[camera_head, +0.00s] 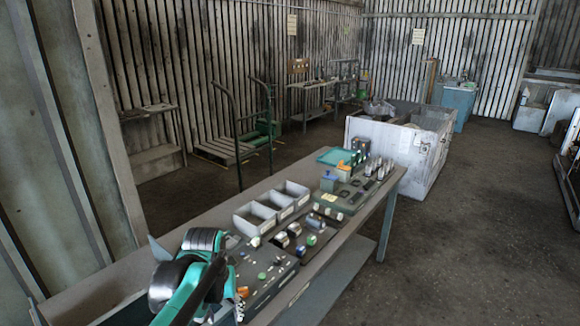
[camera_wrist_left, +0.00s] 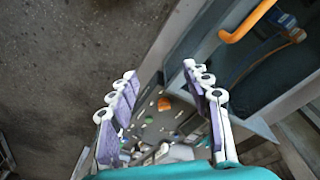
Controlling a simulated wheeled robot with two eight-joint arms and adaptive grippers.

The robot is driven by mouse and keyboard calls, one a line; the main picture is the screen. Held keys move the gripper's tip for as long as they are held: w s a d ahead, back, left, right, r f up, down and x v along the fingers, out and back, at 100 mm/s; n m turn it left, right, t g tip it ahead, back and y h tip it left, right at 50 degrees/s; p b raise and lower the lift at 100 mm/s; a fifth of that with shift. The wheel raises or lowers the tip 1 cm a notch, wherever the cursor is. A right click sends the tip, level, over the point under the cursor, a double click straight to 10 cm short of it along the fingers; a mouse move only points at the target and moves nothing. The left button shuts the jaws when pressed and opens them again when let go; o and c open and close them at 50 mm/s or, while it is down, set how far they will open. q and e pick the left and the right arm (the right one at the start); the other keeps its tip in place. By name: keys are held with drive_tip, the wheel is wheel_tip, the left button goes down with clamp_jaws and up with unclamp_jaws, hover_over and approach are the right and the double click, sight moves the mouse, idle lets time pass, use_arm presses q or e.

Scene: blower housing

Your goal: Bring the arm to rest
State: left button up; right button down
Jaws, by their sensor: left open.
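My left gripper (camera_wrist_left: 160,72) shows in the wrist view with its two purple and white fingers spread wide. Nothing is held between them. Beyond the fingers, a dark panel with small coloured parts (camera_wrist_left: 165,108) shows, apart from the fingertips. In the head view my teal and black left arm (camera_head: 188,285) comes in at the lower left, over the near end of the long workbench (camera_head: 352,218). The arm hides part of the bench there, and the fingers are hard to make out. My right arm and gripper are not in view.
The bench holds grey open bins (camera_head: 255,217), a dark panel with knobs (camera_head: 262,270) and a green-grey panel (camera_head: 340,195). A large white crate (camera_head: 395,150) stands behind its far end. An orange handle (camera_wrist_left: 248,22) shows in the wrist view. The floor at right (camera_head: 470,220) is clear.

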use_arm(q)
drive_tip(key=s+a+f+m+t+b, duration=0.1)
drive_tip(key=s+f+t+b, duration=0.4)
drive_tip(key=s, duration=0.8)
wheel_tip(320, 180, down, 3)
drive_tip(key=shift+a+r, duration=0.15)
drive_tip(key=shift+a, duration=0.3)
